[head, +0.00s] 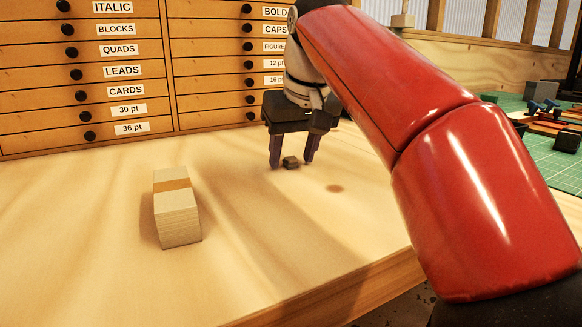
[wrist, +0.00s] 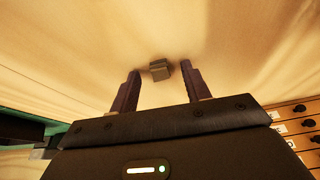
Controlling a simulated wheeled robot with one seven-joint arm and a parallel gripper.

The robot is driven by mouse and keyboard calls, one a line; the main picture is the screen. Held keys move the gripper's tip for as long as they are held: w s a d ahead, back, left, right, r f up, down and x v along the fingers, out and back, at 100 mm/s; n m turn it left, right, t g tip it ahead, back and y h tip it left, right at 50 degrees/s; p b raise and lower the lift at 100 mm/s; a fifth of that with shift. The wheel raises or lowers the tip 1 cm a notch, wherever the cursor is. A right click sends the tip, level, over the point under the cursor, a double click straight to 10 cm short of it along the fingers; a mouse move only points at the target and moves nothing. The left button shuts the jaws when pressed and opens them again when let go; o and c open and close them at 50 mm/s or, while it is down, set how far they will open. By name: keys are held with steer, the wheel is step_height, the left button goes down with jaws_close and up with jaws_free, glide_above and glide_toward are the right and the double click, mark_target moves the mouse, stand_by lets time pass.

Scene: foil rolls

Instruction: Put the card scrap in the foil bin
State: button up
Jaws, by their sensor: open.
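A small grey-brown block (head: 291,162) lies on the wooden bench top; I cannot tell whether it is the card scrap. My gripper (head: 292,165) points down over it, open, with one finger on each side. In the wrist view, the block (wrist: 159,70) shows around the gap between the fingertips (wrist: 161,71), apart from both fingers. No other piece that looks like a card scrap shows, and no foil bin is recognisable in either view.
A pale banded stack (head: 178,215) stands on the bench at left front. Labelled drawers (head: 120,90) rise behind the bench. My red arm covers much of the right side. A green mat (head: 555,165) with several tools lies at far right. The bench's middle is clear.

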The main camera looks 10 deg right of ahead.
mark_target(292, 160)
jaws_close()
steer(key=shift+r, duration=0.1)
stand_by(0.3)
step_height(292, 160, up, 8)
steer(key=p, duration=0.2)
steer(key=shift+w+p, duration=0.1)
steer(key=shift+p, duration=0.25)
steer(key=shift+r, duration=0.9)
